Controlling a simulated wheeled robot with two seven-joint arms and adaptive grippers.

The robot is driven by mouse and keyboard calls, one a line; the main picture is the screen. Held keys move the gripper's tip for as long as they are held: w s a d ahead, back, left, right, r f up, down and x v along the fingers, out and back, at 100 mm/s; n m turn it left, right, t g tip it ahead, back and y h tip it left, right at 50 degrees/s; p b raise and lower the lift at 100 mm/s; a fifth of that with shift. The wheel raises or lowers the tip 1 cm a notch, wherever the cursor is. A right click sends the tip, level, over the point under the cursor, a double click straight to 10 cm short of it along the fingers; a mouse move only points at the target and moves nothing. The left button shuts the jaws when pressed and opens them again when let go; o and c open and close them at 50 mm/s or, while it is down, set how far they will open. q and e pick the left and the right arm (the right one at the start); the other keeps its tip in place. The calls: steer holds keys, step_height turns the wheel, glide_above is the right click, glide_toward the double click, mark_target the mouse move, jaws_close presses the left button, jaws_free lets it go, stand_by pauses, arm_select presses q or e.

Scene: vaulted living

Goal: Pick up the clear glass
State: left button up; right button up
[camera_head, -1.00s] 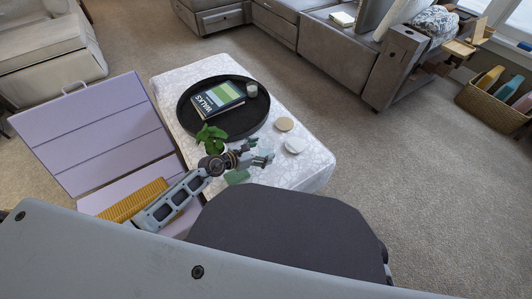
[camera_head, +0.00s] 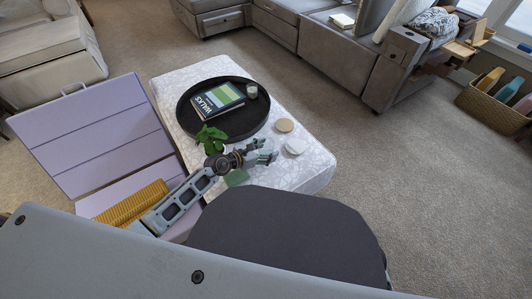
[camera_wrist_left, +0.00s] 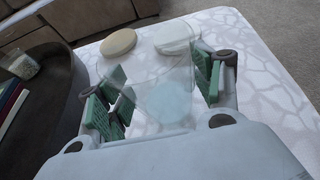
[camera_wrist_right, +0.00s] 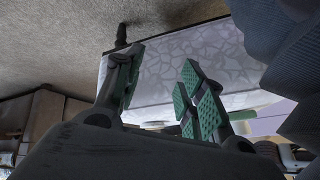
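The clear glass (camera_wrist_left: 160,85) shows in the left wrist view between the green-padded fingers of my left gripper (camera_wrist_left: 160,88). It is transparent and wider at one end, and its outline is faint. The fingers stand apart on both sides of it; I cannot tell whether a pad touches it. In the head view my left gripper (camera_head: 270,150) is low over the patterned white table (camera_head: 315,175), and the glass is hard to make out there. My right gripper (camera_wrist_right: 160,90) is open and empty, with the table beyond it in the right wrist view.
A black round tray (camera_head: 247,127) holds a book (camera_head: 218,99) and a small candle glass (camera_head: 252,90). A tan disc (camera_head: 284,125) and a white disc (camera_head: 294,146) lie just beyond my left gripper. A green plant (camera_head: 210,138) stands close beside it. A lilac panel (camera_head: 100,135) is at left.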

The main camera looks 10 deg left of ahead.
arm_select(q)
steer(key=c, duration=0.7)
steer(key=shift+r, duration=0.2)
arm_select(e)
steer(key=shift+r, duration=0.15)
arm_select(q)
steer(key=shift+r+p, duration=0.4)
step_height(320, 180, up, 9)
steer(key=p, duration=0.5)
arm_select(e)
steer(key=s+d+r+g+h, duration=0.1)
steer(key=d+r+g+h, duration=0.1)
steer(key=r, duration=1)
steer(key=shift+s+d+n, duration=0.15)
steer(key=shift+d+n, duration=0.25)
steer(key=shift+d, duration=0.15)
